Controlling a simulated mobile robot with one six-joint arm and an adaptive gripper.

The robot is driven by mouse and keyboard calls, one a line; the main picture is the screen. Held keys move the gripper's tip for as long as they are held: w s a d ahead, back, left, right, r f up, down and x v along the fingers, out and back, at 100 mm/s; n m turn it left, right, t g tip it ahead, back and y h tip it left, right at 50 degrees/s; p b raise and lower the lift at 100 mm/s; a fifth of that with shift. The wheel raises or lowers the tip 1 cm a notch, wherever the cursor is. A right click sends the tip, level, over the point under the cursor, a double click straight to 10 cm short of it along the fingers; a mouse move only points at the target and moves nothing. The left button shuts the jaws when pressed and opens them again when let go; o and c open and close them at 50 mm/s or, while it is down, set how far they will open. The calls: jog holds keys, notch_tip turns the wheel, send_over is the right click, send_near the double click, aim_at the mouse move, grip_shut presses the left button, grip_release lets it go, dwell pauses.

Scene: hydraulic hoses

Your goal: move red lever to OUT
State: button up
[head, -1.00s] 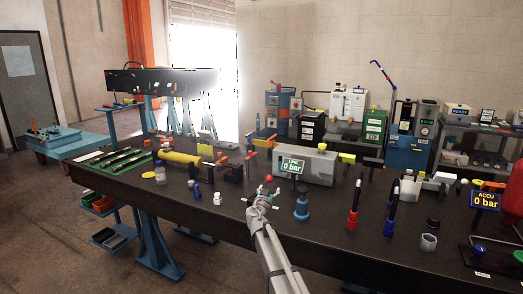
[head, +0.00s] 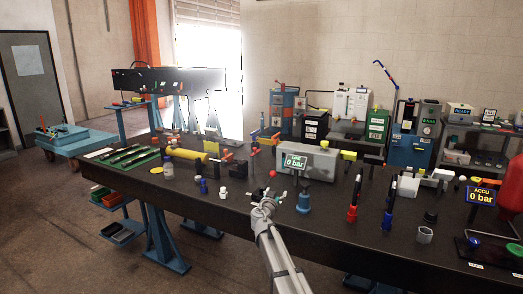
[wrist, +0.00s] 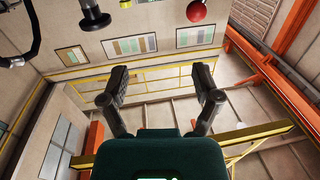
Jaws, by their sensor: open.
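A small red ball knob (head: 272,173), which looks like the end of the red lever, shows just above my gripper, in front of the grey block with the LINE display (head: 294,162) reading 0 bar. The lever's shaft and any OUT mark are too small or hidden to make out. In the wrist view a red ball (wrist: 197,11) hangs at the top edge, beyond my fingers and apart from them. My gripper (head: 267,196) is over the dark bench. In the wrist view its two fingers (wrist: 163,88) are spread wide with nothing between them.
A blue fitting (head: 303,200) stands close right of my gripper, and a white fitting (head: 223,189) stands to its left. Red and blue hose ends (head: 352,212) stand farther right. In the wrist view a black knob (wrist: 95,15) is at upper left. Bare bench (head: 325,225) lies right of my arm.

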jog(key=s+d+f+m+g+h+p, duration=0.1)
jog(key=s+d+f+g+p, duration=0.2)
jog(key=s+d+g, duration=0.5)
jog(key=s+d+f+g+p, duration=0.25)
jog(key=s+d, duration=0.35)
jog(key=s, duration=0.6)
jog(key=s+a+f+n+g+y+p, duration=0.1)
jog(key=s+n+g+y+p, duration=0.1)
jog(key=s, duration=0.8)
jog(key=s+a+f+n+g+y+p, duration=0.2)
jog(key=s+n+g+y, duration=0.1)
jog(key=s, duration=0.7)
jog(key=shift+s+g+y+p, duration=0.35)
jog(key=shift+g+y, duration=0.5)
jog(key=shift+y, duration=0.15)
